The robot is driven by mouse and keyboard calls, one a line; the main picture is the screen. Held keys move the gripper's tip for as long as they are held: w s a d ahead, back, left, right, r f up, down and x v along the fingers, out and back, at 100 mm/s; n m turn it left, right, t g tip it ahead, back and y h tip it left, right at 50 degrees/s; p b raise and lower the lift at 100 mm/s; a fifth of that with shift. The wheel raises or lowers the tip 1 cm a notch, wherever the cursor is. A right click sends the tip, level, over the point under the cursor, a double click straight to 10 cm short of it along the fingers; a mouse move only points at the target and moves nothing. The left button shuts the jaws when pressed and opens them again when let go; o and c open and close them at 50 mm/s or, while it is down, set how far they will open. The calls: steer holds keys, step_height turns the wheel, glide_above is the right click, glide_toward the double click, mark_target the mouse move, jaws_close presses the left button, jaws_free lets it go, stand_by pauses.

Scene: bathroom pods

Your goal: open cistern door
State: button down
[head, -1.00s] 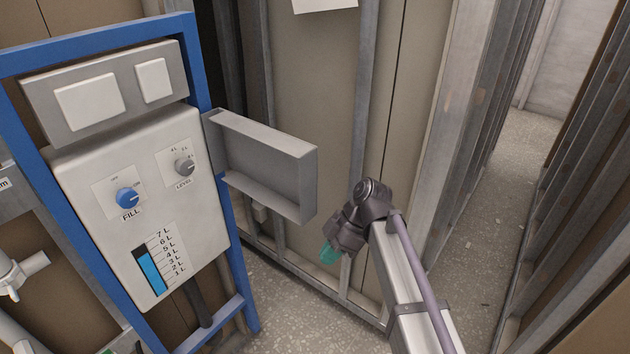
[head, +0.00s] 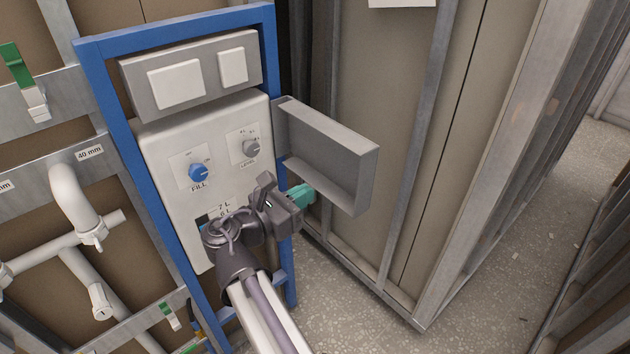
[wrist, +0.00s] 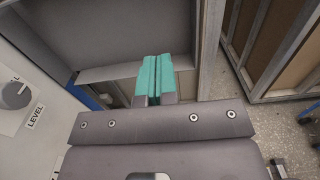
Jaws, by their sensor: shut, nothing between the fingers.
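The grey cistern door (head: 335,150) stands swung out to the right of the white cistern (head: 155,160), like a shallow tray seen from inside. Behind it the cistern front is exposed, with the blue FILL knob (head: 199,173) and grey LEVEL knob (head: 251,148). My gripper (head: 303,196) is shut and empty, its green fingertips at the door's lower left, near its inner side. In the wrist view the green fingers (wrist: 153,76) are pressed together in front of the door's lower lip (wrist: 110,70). I cannot tell whether they touch it. My arm hides most of the level gauge.
A blue frame (head: 112,120) surrounds the cistern, with a flush plate (head: 130,90) above. White pipes (head: 75,205) and a green-handled valve (head: 22,75) are at left. Metal wall studs (head: 425,130) stand behind the door. Speckled floor (head: 350,310) is free at lower right.

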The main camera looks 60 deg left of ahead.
mark_target(356, 166)
steer(key=w, duration=0.4)
steer(key=w+a, duration=0.1)
steer(key=w, duration=0.3)
steer(key=w+a, duration=0.1)
steer(key=w, duration=0.3)
steer(key=shift+w+a, duration=0.1)
steer(key=shift+w, duration=0.1)
